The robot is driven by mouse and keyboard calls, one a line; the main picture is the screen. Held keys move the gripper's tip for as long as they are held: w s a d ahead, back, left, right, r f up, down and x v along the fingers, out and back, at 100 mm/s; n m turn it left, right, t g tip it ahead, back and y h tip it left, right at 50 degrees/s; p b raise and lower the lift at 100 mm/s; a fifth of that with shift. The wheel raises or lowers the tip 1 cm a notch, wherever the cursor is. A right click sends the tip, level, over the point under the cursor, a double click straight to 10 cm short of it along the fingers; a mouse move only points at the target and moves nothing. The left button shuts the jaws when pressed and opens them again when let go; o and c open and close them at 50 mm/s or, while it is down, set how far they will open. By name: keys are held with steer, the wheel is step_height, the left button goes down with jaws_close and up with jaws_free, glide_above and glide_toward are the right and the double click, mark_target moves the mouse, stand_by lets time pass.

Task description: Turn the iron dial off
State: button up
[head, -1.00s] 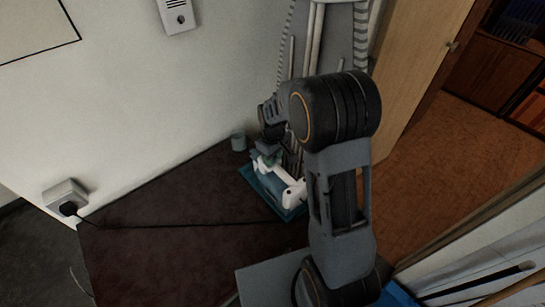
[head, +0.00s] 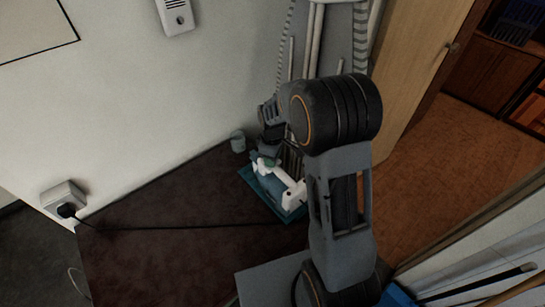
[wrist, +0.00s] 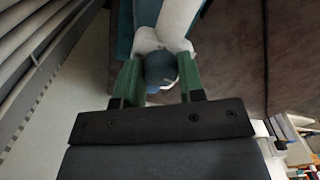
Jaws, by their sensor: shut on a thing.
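The iron, teal with a white handle (head: 291,190), sits on a teal base on the dark brown surface, partly hidden behind my arm in the head view. In the wrist view its white body (wrist: 179,25) is at the top, with a round dark blue dial (wrist: 160,68) at the near end. My gripper (wrist: 160,75) has its two green fingers on either side of the dial, shut on it. In the head view my gripper (head: 268,157) is down at the iron's far end, and the dial is hidden there.
A small grey-green cup (head: 238,141) stands close to the left of the iron. A black cord (head: 180,226) runs across the surface from a wall socket (head: 64,197). Pipes and a wall rise behind the iron. The left part of the surface is clear apart from the cord.

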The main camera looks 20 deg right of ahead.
steer(key=o, duration=0.9)
steer(key=shift+o, duration=0.2)
steer(key=shift+r, duration=0.1)
step_height(320, 180, up, 14)
steer(key=shift+f, duration=0.2)
